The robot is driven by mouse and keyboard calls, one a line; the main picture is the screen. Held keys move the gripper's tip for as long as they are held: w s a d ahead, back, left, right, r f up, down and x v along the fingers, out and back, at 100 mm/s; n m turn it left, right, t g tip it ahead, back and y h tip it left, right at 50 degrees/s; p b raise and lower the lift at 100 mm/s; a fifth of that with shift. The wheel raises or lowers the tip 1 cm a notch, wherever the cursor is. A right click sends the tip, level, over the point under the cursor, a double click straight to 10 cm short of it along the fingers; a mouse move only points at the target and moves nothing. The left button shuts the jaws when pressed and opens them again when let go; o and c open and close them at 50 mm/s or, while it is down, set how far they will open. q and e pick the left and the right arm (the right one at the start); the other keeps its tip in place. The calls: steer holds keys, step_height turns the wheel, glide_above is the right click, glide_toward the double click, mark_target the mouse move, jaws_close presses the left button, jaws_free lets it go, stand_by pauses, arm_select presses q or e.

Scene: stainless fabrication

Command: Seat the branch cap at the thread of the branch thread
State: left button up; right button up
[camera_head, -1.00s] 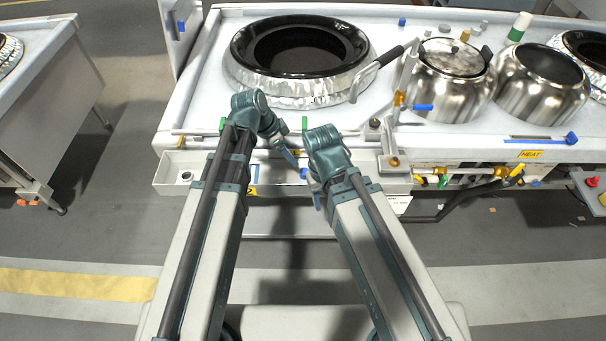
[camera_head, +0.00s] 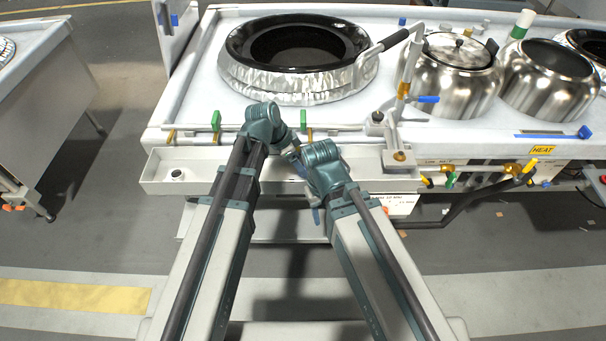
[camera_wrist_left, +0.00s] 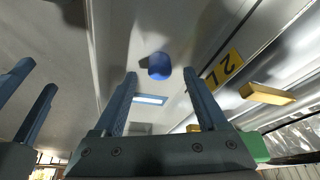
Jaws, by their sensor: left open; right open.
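A round blue piece (camera_wrist_left: 159,66), which may be the branch cap, shows in the left wrist view on or just in front of a grey surface. I cannot tell whether it is the cap or a fixed part. My left gripper (camera_wrist_left: 160,78) is open and empty. Its fingers point toward the blue piece, which appears between the tips and beyond them. My right gripper (camera_head: 315,212) is open below its wrist at the bench front. Its fingers also show at the left of the left wrist view. The branch thread cannot be made out.
The bench front carries a shallow trough (camera_head: 200,184), green handles (camera_head: 216,120) and yellow valve handles (camera_head: 532,165). A foil-wrapped wok (camera_head: 297,92) and steel pots (camera_head: 548,80) stand on top.

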arm_select(q)
steer(key=b+x, duration=0.1)
steer(key=x, duration=0.1)
steer(key=shift+d+f, duration=0.1)
steer(key=shift+f, duration=0.2)
steer(key=shift+r, duration=0.1)
jaws_close()
